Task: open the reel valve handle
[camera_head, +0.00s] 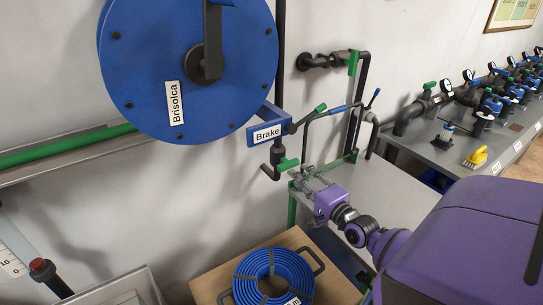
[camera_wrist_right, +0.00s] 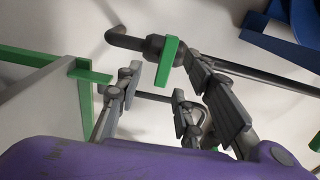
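The reel valve handle (camera_head: 287,164) is a small green lever on the dark pipe below the blue hose reel (camera_head: 200,60). In the right wrist view the green handle (camera_wrist_right: 168,62) shows beyond the fingertips, in the gap between them. My right gripper (camera_head: 301,177) is beside the handle, slightly below and right of it in the head view. Its fingers are spread, with nothing between the pads in the wrist view (camera_wrist_right: 178,95). I cannot tell whether a fingertip touches the handle. My left gripper is not in view.
The Brake sign (camera_head: 268,134) and its lever are just above. A grey table (camera_head: 385,190) with a green frame lies under my right arm. A blue hose coil (camera_head: 272,278) rests on a wooden surface below. Valves and gauges line the right bench (camera_head: 455,150).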

